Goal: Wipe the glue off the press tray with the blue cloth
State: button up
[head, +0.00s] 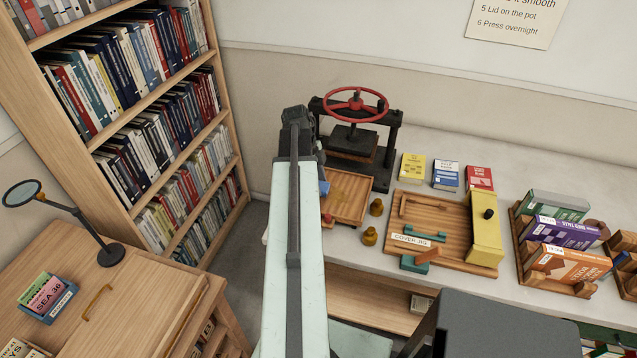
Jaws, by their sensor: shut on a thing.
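The press tray (352,215) is a shallow wooden tray on the bench in front of the book press. A faint yellowish patch, which looks like glue, shows on its floor (340,192). A small piece of the blue cloth (324,187) shows at the tray's left side, beside my arm. My gripper (321,180) is at the tray's left part, mostly hidden behind my own arm, and is shut on the blue cloth. Whether the cloth touches the tray floor cannot be told. A small red thing (328,219) lies at the tray's front left corner.
The black press with a red wheel (356,104) stands right behind the tray. Two brass weights (370,236) stand to its right. Further right are a wooden jig board (455,255), small books (446,176) and a book rack (560,265). A bookcase (150,110) stands left.

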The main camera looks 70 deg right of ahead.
jog(key=shift+f+b, duration=1)
jog(key=shift+b, duration=0.05)
jog(key=shift+s, duration=0.1)
